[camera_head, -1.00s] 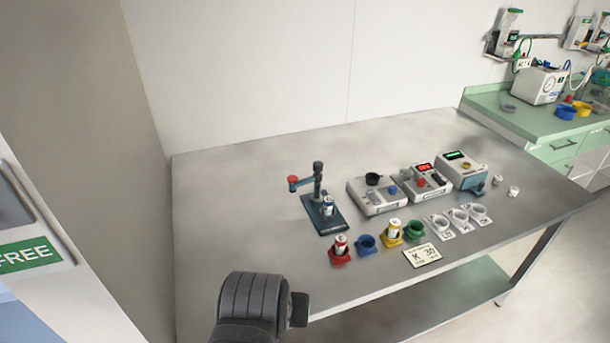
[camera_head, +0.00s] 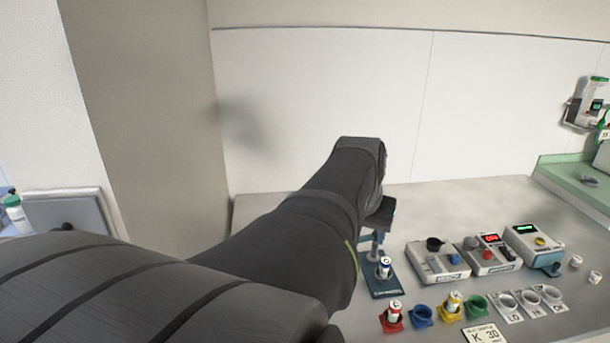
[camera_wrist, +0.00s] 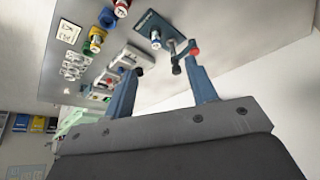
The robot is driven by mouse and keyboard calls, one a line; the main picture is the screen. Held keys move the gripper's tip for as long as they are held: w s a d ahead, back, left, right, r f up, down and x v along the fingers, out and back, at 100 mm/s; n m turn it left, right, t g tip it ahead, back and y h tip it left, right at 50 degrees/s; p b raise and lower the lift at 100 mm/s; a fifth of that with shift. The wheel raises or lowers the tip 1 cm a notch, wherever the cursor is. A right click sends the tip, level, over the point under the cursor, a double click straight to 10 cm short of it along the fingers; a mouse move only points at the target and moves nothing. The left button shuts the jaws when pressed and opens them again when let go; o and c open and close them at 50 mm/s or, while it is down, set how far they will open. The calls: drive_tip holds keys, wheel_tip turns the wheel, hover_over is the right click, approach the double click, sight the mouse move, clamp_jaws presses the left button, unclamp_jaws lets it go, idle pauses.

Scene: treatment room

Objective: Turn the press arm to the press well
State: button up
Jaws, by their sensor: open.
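The press stand has a dark blue base plate (camera_head: 386,289) on the steel table. A small white can with a blue band (camera_head: 384,267) stands on the plate, probably at the well, which I cannot see. My arm hides the top of the press in the head view. In the wrist view the post's dark cap (camera_wrist: 176,69) and the press arm's red knob (camera_wrist: 194,51) show, with the knob off to the side away from the can. My gripper (camera_wrist: 161,70) is open and empty. Its right finger is close to the knob; contact cannot be told.
Red (camera_head: 391,317), blue (camera_head: 421,316), yellow (camera_head: 450,308) and green (camera_head: 476,305) holders stand in front of the press. White devices (camera_head: 437,262) stand to its right. A wall (camera_head: 320,100) rises behind the table.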

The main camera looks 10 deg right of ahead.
drive_tip(key=w+d+f, duration=0.1)
drive_tip(key=w+d, duration=0.4)
drive_tip(key=w, duration=0.4)
drive_tip(key=w+d, duration=0.5)
drive_tip(key=w, duration=0.4)
drive_tip(key=shift+m, duration=0.3)
drive_tip(key=x, duration=1.7)
drive_tip(key=shift+a+f, duration=0.15)
drive_tip(key=shift+f, duration=0.05)
clamp_jaws()
